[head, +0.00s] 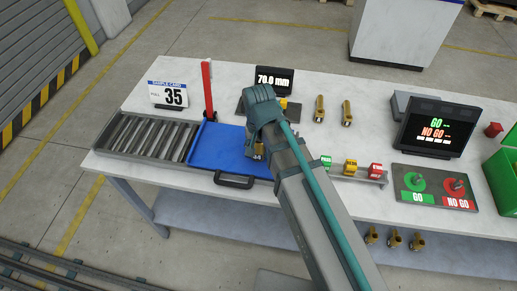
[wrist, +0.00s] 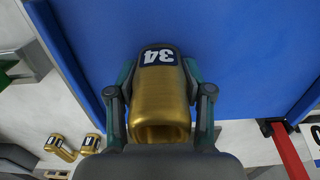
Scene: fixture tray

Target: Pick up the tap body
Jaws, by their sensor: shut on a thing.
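My arm hides much of this area. I cannot tell whether the tap body touches the tray floor.
Two more brass pieces (head: 320,108) stand behind, right of the 70.0 mm display (head: 273,80). Small coloured blocks (head: 350,167) and the GO/NO GO plate (head: 435,188) are right.

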